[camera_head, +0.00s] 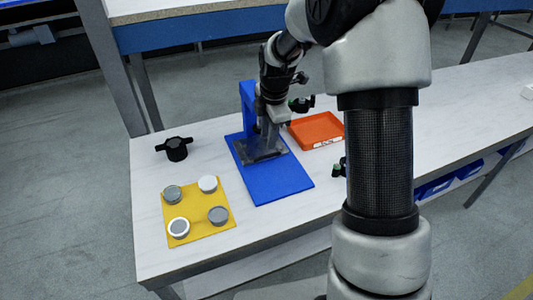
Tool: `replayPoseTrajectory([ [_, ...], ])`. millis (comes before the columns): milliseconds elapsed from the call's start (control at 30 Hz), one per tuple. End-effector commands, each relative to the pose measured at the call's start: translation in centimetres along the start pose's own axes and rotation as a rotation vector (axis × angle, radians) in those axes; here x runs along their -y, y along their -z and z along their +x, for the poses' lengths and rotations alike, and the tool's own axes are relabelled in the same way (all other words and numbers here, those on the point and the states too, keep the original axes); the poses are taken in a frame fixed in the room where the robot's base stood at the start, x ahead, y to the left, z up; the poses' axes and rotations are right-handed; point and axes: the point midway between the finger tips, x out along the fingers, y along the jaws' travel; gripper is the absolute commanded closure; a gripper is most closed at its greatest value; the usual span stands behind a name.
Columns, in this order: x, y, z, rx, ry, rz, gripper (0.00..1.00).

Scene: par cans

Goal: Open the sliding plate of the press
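The press has a blue base (288,185) and a blue upright (246,100) on the white table. A grey sliding plate (261,149) sits on the base, in front of the upright. My gripper (270,125) is above and close to the plate, at the press. Its fingers are small and partly hidden against the press, so I cannot tell whether they touch anything or how far apart they are.
A yellow mat (197,224) with several round cans lies at the front left. A black knobbed part (175,148) stands behind it. An orange tray (316,130) lies right of the press. My arm covers the table's middle right. The left table edge is close.

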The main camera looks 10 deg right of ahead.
Motion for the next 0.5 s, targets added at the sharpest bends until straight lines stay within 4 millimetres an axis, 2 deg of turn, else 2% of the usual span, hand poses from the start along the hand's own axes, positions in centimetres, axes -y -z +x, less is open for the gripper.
replayPoseTrajectory([
  [33,0.1,0.0,1.5,-0.001,0.004,0.0,0.72],
  [200,0.1,0.0,4.8,0.0,0.003,0.0,0.72],
  [333,0.1,0.0,6.6,-0.001,0.002,0.002,0.72],
  [500,0.0,0.0,7.7,0.0,0.0,0.002,0.72],
])
